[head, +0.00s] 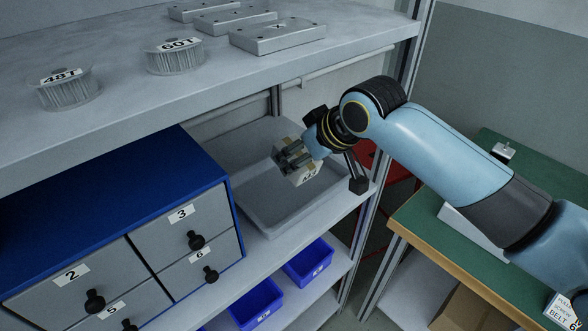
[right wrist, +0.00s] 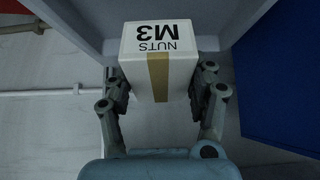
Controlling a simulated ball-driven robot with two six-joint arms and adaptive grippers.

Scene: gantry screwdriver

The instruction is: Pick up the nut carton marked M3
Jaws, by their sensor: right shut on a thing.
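The nut carton (right wrist: 159,67) is a white box with a tan tape strip, and its printing "NUTS M3" reads upside down in the right wrist view. My right gripper (right wrist: 160,85) is shut on the carton, with one finger on each side of it. In the head view the carton (head: 303,177) is in the right gripper (head: 294,160), over the grey tray (head: 262,229) on the middle shelf. I cannot tell whether the carton touches the tray. My left gripper is not in view.
A blue cabinet with numbered drawers (head: 181,239) stands left of the tray. The upper shelf (head: 215,88) overhangs and carries gears and plates. Blue bins (head: 308,262) sit on the shelf below. A shelf post and a green-topped bench (head: 421,214) are at the right.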

